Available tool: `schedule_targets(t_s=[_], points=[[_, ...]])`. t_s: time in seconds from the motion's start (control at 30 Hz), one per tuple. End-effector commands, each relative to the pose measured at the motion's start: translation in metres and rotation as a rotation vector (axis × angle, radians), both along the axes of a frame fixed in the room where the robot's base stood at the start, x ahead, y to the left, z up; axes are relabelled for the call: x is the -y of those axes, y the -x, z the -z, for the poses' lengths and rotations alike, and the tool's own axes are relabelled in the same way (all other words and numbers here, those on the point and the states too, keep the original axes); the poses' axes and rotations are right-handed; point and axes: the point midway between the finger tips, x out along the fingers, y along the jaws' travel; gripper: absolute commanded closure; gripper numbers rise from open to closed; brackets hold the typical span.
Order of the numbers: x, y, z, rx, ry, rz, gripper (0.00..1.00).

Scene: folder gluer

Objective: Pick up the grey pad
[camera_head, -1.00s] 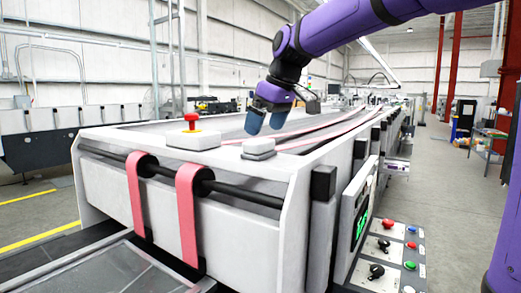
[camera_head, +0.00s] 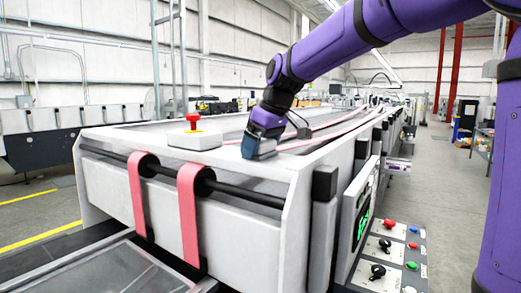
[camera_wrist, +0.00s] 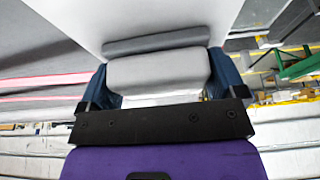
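The grey pad (camera_head: 268,156) sits on the white frame top of the machine, near its front right corner. In the head view my gripper (camera_head: 258,150) is down over it and hides most of it. In the wrist view the pad (camera_wrist: 160,72) lies between my two blue fingers, one on each side. The fingers are spread about as wide as the pad, and any gap at its sides is too small to make out. The pad still appears to rest on the frame.
A red emergency button on a white box (camera_head: 193,140) stands just left of the pad. Pink belts (camera_head: 188,215) loop over a black bar at the machine's front. A control panel (camera_head: 385,255) with knobs is at the lower right. Free floor lies to the right.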

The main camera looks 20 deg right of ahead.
Motion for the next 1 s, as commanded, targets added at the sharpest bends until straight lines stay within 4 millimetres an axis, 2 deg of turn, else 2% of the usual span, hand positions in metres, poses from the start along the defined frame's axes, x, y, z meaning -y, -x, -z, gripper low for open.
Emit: schedule_targets(t_s=[0.07,0.37,0.57,0.7,1.0], points=[[0.000,0.000,0.000,0.001,-0.001,0.000,0.38],[0.000,0.000,-0.003,0.001,0.000,0.000,0.38],[0.000,0.000,-0.018,0.003,-0.001,0.000,0.38],[0.000,0.000,-0.035,0.004,0.000,0.000,0.38],[0.002,0.047,-0.041,0.002,0.000,0.000,0.38]])
